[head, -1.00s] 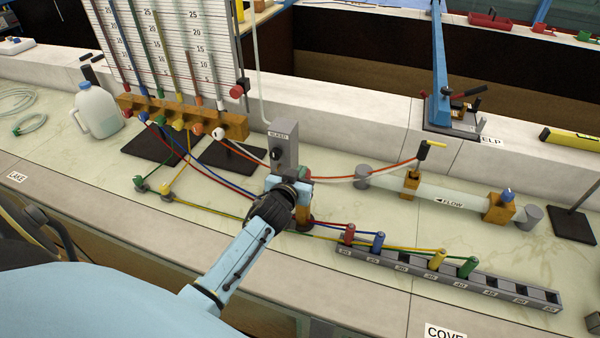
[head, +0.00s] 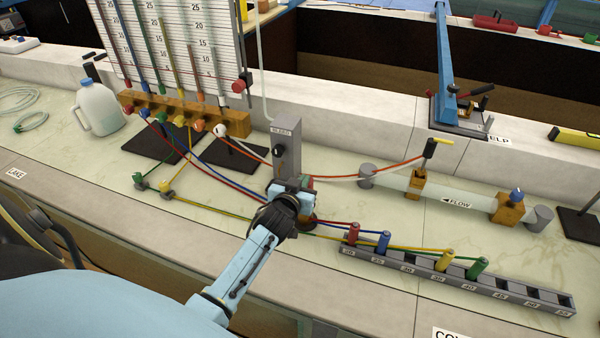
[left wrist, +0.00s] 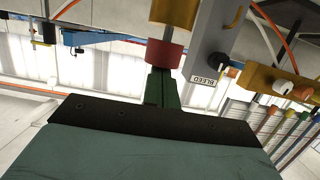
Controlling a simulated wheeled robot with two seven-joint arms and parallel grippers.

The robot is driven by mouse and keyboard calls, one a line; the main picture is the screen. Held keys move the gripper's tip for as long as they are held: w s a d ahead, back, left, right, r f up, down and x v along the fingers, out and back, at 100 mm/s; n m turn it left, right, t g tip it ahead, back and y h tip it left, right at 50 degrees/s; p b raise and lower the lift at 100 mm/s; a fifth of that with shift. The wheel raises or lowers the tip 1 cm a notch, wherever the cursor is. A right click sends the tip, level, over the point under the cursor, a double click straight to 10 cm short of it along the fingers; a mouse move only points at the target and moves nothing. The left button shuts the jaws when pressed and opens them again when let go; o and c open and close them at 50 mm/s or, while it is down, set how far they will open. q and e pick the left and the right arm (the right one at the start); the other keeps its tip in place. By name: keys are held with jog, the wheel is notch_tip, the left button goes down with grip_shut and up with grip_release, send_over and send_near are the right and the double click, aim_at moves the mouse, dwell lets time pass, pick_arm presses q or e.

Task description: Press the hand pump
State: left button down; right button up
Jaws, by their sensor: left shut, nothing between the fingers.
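The hand pump stands on the bench in front of the grey BLEED post (head: 287,140). In the head view it is mostly hidden behind my left gripper (head: 294,187). In the left wrist view, which is upside down, the pump (left wrist: 176,12) shows a brass body, a short pale stem and a red knob (left wrist: 164,54). My left gripper (left wrist: 163,78) is shut and empty. Its dark green fingertips are right at the knob's top face; whether they touch it I cannot tell exactly. My right gripper is not in view.
A numbered grey rack (head: 510,291) with coloured plugs lies to the right. Coloured tubes run close around the pump to the brass manifold (head: 185,114). A clear flow pipe (head: 456,194) lies behind at right. A white jug (head: 97,107) stands at left.

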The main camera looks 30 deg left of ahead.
pick_arm(q)
jog(key=s+d+r+p, duration=0.2)
jog(key=s+r, duration=0.4)
jog(key=s, duration=0.3)
jog(key=shift+s+d+r+p, duration=0.15)
jog(key=shift+s+r+p, duration=0.1)
jog(key=shift+p, duration=0.65)
jog(key=shift+f, duration=0.15)
